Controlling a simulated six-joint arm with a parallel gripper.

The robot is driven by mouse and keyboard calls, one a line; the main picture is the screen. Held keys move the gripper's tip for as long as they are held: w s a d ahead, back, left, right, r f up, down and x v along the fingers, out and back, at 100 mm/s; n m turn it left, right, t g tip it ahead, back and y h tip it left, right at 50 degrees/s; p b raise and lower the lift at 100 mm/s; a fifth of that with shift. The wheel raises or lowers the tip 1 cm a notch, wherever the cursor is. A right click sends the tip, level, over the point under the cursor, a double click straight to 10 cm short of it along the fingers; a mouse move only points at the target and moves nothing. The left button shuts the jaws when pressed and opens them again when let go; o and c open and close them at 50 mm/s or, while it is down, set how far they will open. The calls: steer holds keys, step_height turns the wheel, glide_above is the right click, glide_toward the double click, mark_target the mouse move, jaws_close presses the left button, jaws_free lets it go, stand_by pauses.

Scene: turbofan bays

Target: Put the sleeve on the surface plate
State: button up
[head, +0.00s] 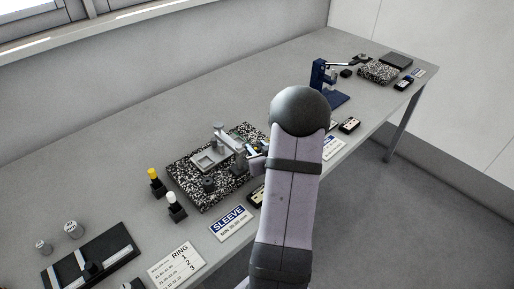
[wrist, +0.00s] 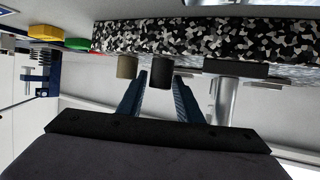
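The black-and-white speckled surface plate (head: 187,198) lies in the middle of the bench; its edge (wrist: 200,38) fills the top of the wrist view, which looks upside down. A dark cylinder (wrist: 162,75) and a tan cylinder (wrist: 127,67) stand on it there. I cannot tell which, if either, is the sleeve. My gripper (wrist: 162,80) is open, its blue fingers either side of the dark cylinder in the picture, with gaps showing. A dark round part (head: 208,184) also stands on the plate in the head view.
A grey stand (head: 222,140) rises from the plate. A SLEEVE card (head: 231,224) lies in front of it. Yellow-topped (head: 154,180) and white-topped (head: 175,206) posts stand to its left. A blue press (head: 323,82) stands farther right. The bench behind the plate is clear.

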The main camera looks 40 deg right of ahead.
steer(key=shift+r, duration=0.15)
steer(key=shift+s+r+p, duration=0.1)
steer(key=shift+r+p, duration=0.05)
steer(key=shift+p, duration=0.15)
steer(key=p+v, duration=0.8)
steer(key=v, duration=0.3)
steer(key=shift+s+a+p, duration=0.2)
steer(key=shift+s+p, duration=0.05)
steer(key=shift+p, duration=0.05)
steer(key=shift+r, duration=0.1)
steer(key=shift+a, duration=0.1)
